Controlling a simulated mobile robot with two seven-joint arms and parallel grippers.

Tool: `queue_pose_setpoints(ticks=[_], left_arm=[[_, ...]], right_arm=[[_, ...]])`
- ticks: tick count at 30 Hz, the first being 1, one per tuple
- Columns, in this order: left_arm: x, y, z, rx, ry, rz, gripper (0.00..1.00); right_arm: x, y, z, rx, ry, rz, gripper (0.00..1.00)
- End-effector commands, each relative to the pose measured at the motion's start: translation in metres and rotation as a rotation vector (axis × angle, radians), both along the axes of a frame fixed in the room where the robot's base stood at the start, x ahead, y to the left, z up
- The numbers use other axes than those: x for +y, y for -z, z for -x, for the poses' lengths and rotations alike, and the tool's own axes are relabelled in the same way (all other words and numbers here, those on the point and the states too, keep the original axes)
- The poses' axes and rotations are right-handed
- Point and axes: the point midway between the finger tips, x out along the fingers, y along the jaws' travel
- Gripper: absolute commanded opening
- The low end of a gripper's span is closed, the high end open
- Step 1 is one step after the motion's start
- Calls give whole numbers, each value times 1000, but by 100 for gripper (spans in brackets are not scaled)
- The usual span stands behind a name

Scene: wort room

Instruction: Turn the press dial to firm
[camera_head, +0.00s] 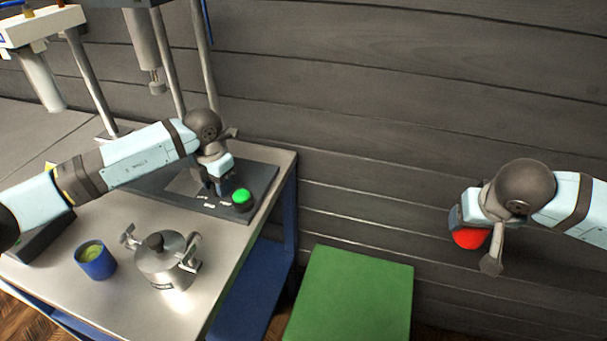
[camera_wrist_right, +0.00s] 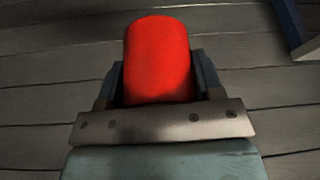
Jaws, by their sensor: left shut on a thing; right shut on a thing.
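The press's dark control panel (camera_head: 262,178) lies on the metal table, with small pale labels on its front part. My left gripper (camera_head: 219,188) points down onto this panel and is shut at the place of the press dial. The fingers hide the dial, so I cannot tell its setting. My right gripper (camera_head: 463,222) is out to the right in front of the wall, shut on a red rounded object (camera_head: 470,239). The red object also shows between the fingers in the right wrist view (camera_wrist_right: 158,60).
A green button (camera_head: 242,196) stands on the panel just right of my left gripper. A lidded metal pot (camera_head: 163,265) and a blue cup (camera_head: 97,262) stand on the table (camera_head: 225,240) in front. A green-topped block (camera_head: 350,295) is right of the table.

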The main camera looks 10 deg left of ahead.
Motion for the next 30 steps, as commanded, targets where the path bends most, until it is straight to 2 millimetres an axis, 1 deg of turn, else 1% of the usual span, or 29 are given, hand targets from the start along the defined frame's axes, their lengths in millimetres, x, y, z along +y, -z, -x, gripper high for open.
queue_pose_setpoints(ticks=[8, 9, 11, 12, 20, 23, 26, 29, 30], left_arm=[[0, -1, -1, -3, -2, 0, 13], [0, -1, -1, -3, -2, 0, 39], [0, -1, -1, -3, -2, 0, 53], [0, -1, -1, -2, -2, 1, 62], [0, -1, 0, -1, -1, 0, 62], [0, -6, 0, -2, 0, 1, 62], [0, -19, -1, -4, 0, 1, 62], [0, -39, -1, -4, 0, 1, 62], [0, -48, -1, -6, 0, 1, 62]], right_arm=[[0, 0, 0, -1, 0, 0, 33], [0, 0, 0, -1, 0, 0, 33], [0, 0, 0, -1, 0, 0, 33], [0, 0, 0, -1, 0, 0, 33], [0, 0, 0, -1, 0, 0, 33], [0, 0, 0, -1, 0, 0, 33], [0, 0, 0, -1, 0, 0, 33], [0, 1, 0, -1, 0, 0, 33], [0, 1, 0, -1, 0, 0, 33]])
